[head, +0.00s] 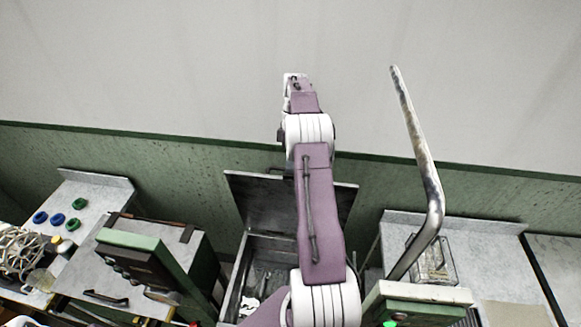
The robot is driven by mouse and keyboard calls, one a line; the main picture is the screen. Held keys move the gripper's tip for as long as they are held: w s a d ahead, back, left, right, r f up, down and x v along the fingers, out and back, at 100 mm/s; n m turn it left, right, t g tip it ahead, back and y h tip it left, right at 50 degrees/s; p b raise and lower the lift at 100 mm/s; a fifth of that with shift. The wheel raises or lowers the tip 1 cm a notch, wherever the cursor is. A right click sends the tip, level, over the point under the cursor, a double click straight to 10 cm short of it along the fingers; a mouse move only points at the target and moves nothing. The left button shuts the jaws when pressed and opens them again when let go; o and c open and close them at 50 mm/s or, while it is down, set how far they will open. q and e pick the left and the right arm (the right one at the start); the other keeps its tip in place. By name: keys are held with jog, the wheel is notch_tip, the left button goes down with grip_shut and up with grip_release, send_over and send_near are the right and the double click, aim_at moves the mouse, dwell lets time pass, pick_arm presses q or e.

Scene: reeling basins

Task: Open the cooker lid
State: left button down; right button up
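An open metal box (240,262), which I take to be the cooker, stands low in the middle. Its dark, flat lid (254,196) stands raised at the back, near the green wall panel. My arm crosses in front and hides much of the lid and the box's right side. The box's inside shows some small pale things, too unclear to name. My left gripper (293,82), on the arm that rises from the bottom centre, is far up in the picture against the pale wall. It is small and seen end-on, so its fingers are unclear. My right gripper is not in view.
A green control panel (147,263) stands left of the box, beside a grey worktop with blue and green round items (57,219). A bent metal pipe (418,150) rises at the right.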

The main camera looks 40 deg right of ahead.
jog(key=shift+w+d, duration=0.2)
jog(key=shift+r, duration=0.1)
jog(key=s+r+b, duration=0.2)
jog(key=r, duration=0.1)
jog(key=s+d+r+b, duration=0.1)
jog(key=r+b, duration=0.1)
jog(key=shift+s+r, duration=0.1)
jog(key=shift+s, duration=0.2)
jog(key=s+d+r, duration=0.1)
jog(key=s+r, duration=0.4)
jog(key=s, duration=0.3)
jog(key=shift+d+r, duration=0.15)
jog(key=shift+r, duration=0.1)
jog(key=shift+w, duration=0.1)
